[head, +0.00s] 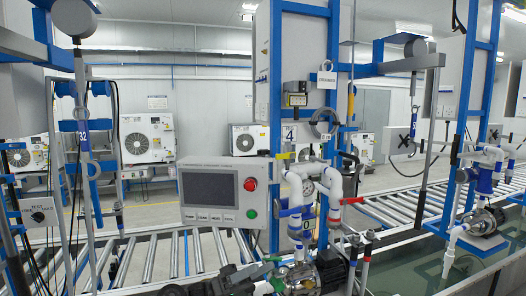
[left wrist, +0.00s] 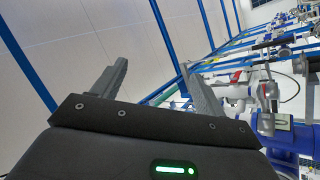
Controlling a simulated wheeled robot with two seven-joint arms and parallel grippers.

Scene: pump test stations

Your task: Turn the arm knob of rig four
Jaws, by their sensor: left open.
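Rig four carries a "4" label (head: 290,133) on its blue frame near the middle of the head view. A grey box (head: 398,148) with a dark knob-like cross (head: 408,141) shows right of that frame, below an overhead arm (head: 398,64). Another grey box at far left bears a black knob (head: 38,217) and a "TEST" label. I cannot tell for certain which knob belongs to rig four's arm. My right gripper is not seen.
A control panel (head: 222,193) with a screen, red button (head: 250,184) and green button stands left of rig four. White pipes and a gauge (head: 307,188) stand beside it, above a pump (head: 325,275). A roller conveyor (head: 160,258) runs behind.

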